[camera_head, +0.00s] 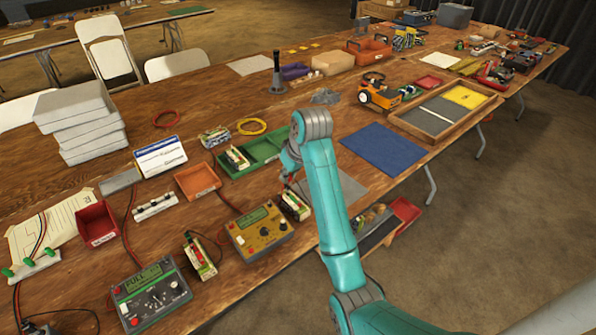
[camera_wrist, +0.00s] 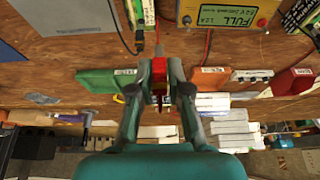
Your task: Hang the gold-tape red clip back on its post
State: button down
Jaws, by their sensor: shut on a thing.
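In the wrist view my gripper (camera_wrist: 159,78) is shut on a red clip (camera_wrist: 159,68), held between the fingertips above the table. Gold tape on it is too small to make out for sure. In the head view my gripper (camera_head: 290,168) is mostly hidden behind my arm, near the green tray (camera_head: 272,148), and the clip cannot be made out. A white strip with several dark posts (camera_head: 155,207) lies on the table left of the orange tray (camera_head: 198,181); it also shows in the wrist view (camera_wrist: 252,75). Which post belongs to the clip cannot be told.
A yellow charger (camera_head: 260,232) and a green charger (camera_head: 150,295) stand along the near edge, with battery packs (camera_head: 200,257) beside them. A red bin (camera_head: 97,223) and a white stand with green clips (camera_head: 32,265) are at the left. A blue mat (camera_head: 383,148) lies right of my arm.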

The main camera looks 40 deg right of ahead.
jog(key=shift+w+a+f, duration=0.25)
jog(key=shift+w+a, duration=0.45)
jog(key=shift+a, duration=2.35)
jog(key=shift+w+a+f, duration=0.25)
jog(key=shift+w+a, duration=0.45)
jog(key=shift+a, duration=2.4)
jog(key=shift+w+a+f, duration=0.25)
jog(key=shift+w+a, duration=0.45)
jog(key=shift+a, duration=2.35)
jog(key=shift+f, duration=0.15)
jog(key=shift+f, duration=3.35)
jog(key=shift+f, duration=0.2)
jog(key=c, duration=1)
grip_release()
